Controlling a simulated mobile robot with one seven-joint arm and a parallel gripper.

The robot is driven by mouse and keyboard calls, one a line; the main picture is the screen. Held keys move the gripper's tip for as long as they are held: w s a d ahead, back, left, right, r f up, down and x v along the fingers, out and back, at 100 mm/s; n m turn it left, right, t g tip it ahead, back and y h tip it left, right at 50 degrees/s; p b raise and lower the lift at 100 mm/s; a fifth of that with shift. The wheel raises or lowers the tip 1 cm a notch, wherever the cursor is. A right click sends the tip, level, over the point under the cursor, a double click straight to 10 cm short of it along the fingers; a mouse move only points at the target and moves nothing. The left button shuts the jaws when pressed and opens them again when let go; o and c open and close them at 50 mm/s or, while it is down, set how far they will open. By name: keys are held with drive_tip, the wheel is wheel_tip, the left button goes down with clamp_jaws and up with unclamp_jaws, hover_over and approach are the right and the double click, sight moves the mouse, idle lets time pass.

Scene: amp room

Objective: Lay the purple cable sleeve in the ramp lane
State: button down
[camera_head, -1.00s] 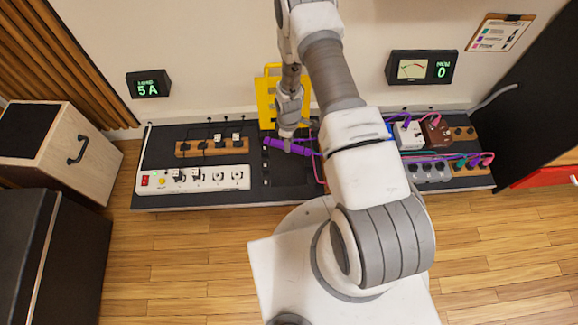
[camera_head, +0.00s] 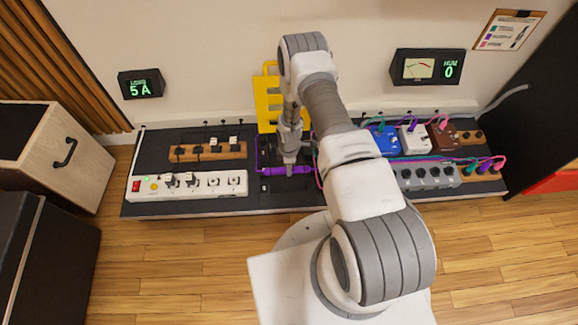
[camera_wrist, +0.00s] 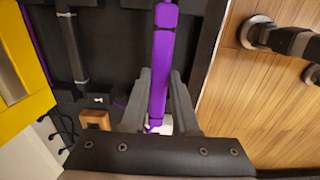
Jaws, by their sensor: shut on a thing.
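The purple cable sleeve (camera_head: 270,171) is a straight tube lying roughly left to right at the middle of the dark board (camera_head: 278,206). My gripper (camera_head: 288,172) points down and is shut on it. In the wrist view the sleeve (camera_wrist: 161,60) runs between my gripper's two grey fingers (camera_wrist: 162,105) and extends away from them. Below the sleeve is a dark ramp surface (camera_wrist: 115,45). I cannot tell whether the sleeve touches it or is in a lane. A thin purple cable (camera_wrist: 38,42) and a dark rod (camera_wrist: 72,48) run beside it.
A yellow stand (camera_head: 268,104) rises behind the sleeve. A white power strip (camera_head: 206,190) and a wooden socket block (camera_head: 203,153) are at left. Blue (camera_head: 379,143), white (camera_head: 413,140) and brown (camera_head: 443,138) pedals with cables stand right. Wood floor in front is clear.

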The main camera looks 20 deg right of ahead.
drive_tip(key=shift+f+b, duration=1.2)
drive_tip(key=shift+f, duration=2.65)
drive_tip(key=c, duration=0.6)
unclamp_jaws()
wheel_tip(320, 180, up, 17)
drive_tip(key=p, duration=0.6)
drive_tip(key=shift+r+p, duration=0.2)
drive_tip(key=shift+p, duration=0.2)
